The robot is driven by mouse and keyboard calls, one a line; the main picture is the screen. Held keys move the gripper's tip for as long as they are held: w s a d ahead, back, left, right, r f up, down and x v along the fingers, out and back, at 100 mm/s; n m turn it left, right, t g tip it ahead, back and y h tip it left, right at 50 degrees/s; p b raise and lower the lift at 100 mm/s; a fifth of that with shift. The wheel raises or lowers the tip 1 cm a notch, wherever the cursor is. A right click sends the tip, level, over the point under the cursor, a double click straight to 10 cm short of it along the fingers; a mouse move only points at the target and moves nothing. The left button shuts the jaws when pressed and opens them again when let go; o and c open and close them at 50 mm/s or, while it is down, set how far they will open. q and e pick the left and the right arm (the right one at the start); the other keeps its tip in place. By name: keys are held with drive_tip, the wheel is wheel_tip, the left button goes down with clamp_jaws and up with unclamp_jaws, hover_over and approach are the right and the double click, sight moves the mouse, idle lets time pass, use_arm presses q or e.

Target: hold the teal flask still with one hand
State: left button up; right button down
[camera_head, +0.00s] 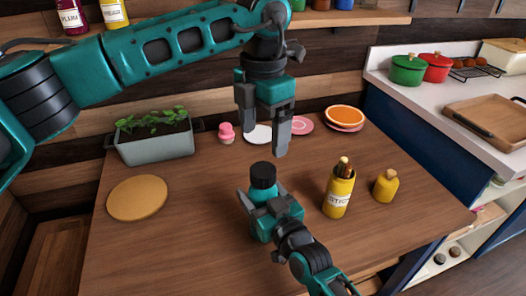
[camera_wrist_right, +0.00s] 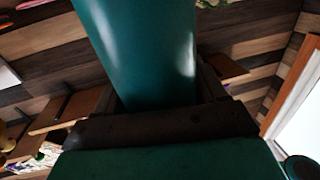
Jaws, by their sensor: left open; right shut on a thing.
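The teal flask (camera_head: 262,182) with a black cap stands upright on the wooden table in the head view. My right gripper (camera_head: 262,203) is shut around its body from the front, and covers much of it. In the right wrist view the flask's smooth teal side (camera_wrist_right: 140,45) fills the middle, between the fingers. My left gripper (camera_head: 265,125) hangs above and behind the flask with its fingers pointing down, open and empty. It is apart from the cap.
A yellow canister (camera_head: 338,195) with sticks in it and a small yellow bottle (camera_head: 385,186) stand to the right. A round wooden board (camera_head: 137,198) and a planter (camera_head: 155,142) are at left. Plates and a pink item (camera_head: 226,133) lie at the back.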

use_arm(q)
wheel_tip(320, 180, up, 3)
drive_tip(key=shift+f, duration=0.2)
use_arm(e)
unclamp_jaws()
idle(0.3)
use_arm(q)
drive_tip(key=shift+r+p, duration=0.35)
drive_tip(key=shift+p, duration=0.05)
use_arm(e)
drive_tip(key=v, duration=1.3)
